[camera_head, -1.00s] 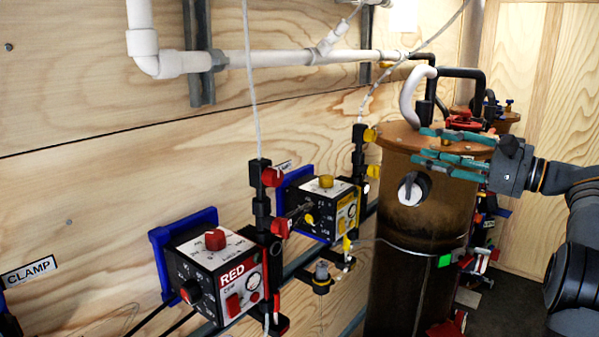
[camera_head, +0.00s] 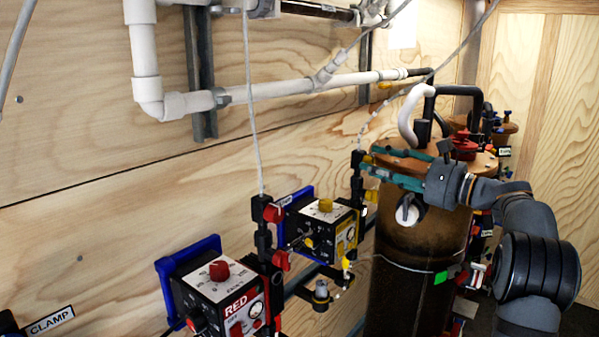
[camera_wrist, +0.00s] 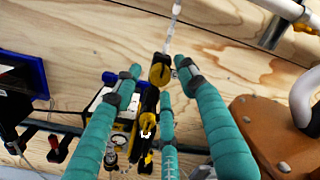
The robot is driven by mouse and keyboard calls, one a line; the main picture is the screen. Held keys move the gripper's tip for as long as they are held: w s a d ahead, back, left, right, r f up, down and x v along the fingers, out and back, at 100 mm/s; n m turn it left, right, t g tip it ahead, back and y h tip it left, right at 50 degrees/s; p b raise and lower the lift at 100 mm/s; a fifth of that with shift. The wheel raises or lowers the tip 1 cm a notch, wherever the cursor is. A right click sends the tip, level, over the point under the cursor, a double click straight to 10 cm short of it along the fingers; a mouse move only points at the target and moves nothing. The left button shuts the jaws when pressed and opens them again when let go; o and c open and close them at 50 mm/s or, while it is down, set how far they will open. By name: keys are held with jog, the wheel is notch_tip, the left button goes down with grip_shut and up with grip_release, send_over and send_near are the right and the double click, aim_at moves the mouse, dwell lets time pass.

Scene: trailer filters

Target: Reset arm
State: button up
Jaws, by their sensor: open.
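My gripper (camera_head: 398,172) is at the right in the head view, in front of the upper part of a brown cylindrical tank (camera_head: 405,270). Its teal fingers point left toward the yellow control box. In the wrist view my gripper (camera_wrist: 160,82) has its teal fingers spread apart, with nothing held between them. Beyond the fingers are a yellow valve knob (camera_wrist: 160,70) and the yellow-and-black control box (camera_wrist: 122,125). I cannot tell the exact gap between the fingers and the knob.
The red control box (camera_head: 215,295) stands at lower left beside the yellow control box (camera_head: 322,228). White pipes (camera_head: 290,88) run along the plywood wall. A red valve (camera_head: 463,147) sits atop the tank. Open space lies in front of the upper wall.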

jog(key=m+p, duration=0.1)
jog(key=p, duration=0.1)
jog(key=r+m+p, duration=0.1)
jog(key=m+p, duration=0.1)
jog(key=shift+s+d, duration=0.1)
jog(key=m+p, duration=0.3)
jog(key=p, duration=0.2)
jog(key=shift+m+p, duration=0.35)
jog(key=shift+m, duration=0.05)
jog(key=m+p, duration=0.2)
jog(key=p, duration=0.2)
jog(key=m+p, duration=0.3)
jog(key=p, duration=0.1)
jog(key=shift+f+h+p, duration=0.2)
jog(key=shift+h+p, duration=0.1)
jog(key=shift+p, duration=0.05)
jog(key=shift+s+d+f+b, duration=0.25)
jog(key=shift+d+f+b, duration=0.15)
jog(key=shift+b, duration=0.2)
jog(key=shift+s+d+r, duration=0.1)
jog(key=shift+s+d, duration=0.35)
jog(key=shift+s, duration=0.05)
